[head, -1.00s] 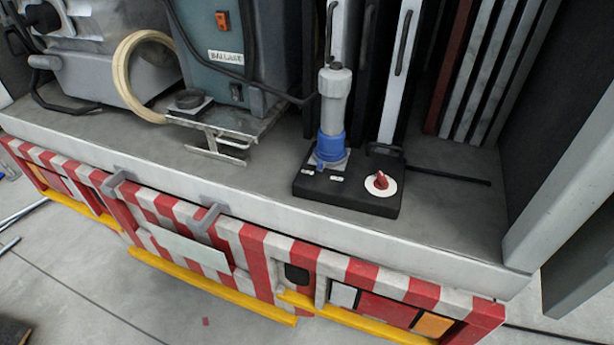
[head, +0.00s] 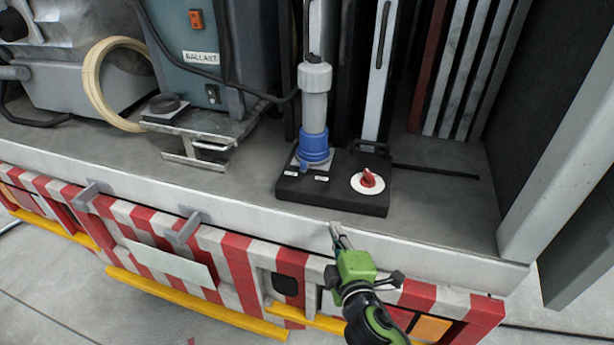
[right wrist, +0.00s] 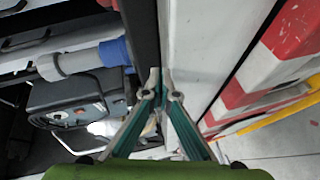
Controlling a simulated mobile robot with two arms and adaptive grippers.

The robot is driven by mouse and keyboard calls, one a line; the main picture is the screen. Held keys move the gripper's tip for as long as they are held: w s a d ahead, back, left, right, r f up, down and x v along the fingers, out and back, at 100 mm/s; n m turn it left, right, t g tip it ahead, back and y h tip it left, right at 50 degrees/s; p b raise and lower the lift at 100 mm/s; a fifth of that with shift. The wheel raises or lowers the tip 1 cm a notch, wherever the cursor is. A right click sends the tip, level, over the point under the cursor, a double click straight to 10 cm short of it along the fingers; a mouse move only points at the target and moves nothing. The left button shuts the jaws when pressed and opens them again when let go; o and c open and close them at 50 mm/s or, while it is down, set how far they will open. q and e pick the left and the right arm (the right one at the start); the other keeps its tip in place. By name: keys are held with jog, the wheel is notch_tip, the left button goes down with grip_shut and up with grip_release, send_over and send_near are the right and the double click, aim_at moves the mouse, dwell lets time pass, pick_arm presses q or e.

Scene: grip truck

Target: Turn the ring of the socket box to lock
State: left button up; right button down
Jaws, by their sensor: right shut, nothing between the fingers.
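The socket box (head: 333,196) is a flat black box on the truck bed near its front edge. Its blue ring (head: 313,147) sits around the base of an upright grey plug (head: 315,95). A red rotary switch (head: 368,179) on a white disc is on the box's right side. The blue ring (right wrist: 114,52) and grey plug (right wrist: 72,62) also show in the right wrist view. My right gripper (head: 337,236) is shut and empty, in front of and below the box at the bed edge, apart from the ring. My left gripper is not in view.
The truck bed's pale front edge (head: 250,203) lies between my right gripper and the box. A grey ballast unit (head: 207,60) with a cable stands to the left. Upright panels stand behind the box. Bare bed lies right of it (head: 450,205).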

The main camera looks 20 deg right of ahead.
aim_at(295, 179)
jog(key=w+a+r+n+t+y, duration=0.1)
jog(key=w+a+r+n+t, duration=0.1)
jog(key=a+r+n, duration=0.3)
jog(key=shift+m, duration=0.7)
jog(key=w+d, duration=0.1)
jog(key=w, duration=0.3)
jog(key=w+p, duration=0.1)
jog(key=w, duration=0.4)
jog(key=w+d+p, duration=0.1)
jog(key=w, duration=0.3)
jog(key=shift+w+d+r, duration=0.25)
jog(key=shift+d+r, duration=0.05)
jog(key=shift+w+a+f+m+b, duration=0.15)
jog(key=shift+a+m+b, duration=0.15)
jog(key=shift+b, duration=0.1)
jog(key=h+b, duration=0.1)
jog(key=w+a+m+h+b, duration=0.1)
jog(key=h+b, duration=0.1)
jog(key=shift+a+f+m, duration=0.1)
jog(key=shift+a+m, duration=0.15)
jog(key=shift+m, duration=0.05)
jog(key=shift+w+a+b, duration=0.15)
jog(key=shift+a+b, duration=0.1)
jog(key=shift+b, duration=0.15)
jog(key=shift+w+a+r, duration=0.1)
jog(key=shift+w+r, duration=0.1)
jog(key=shift+r, duration=0.05)
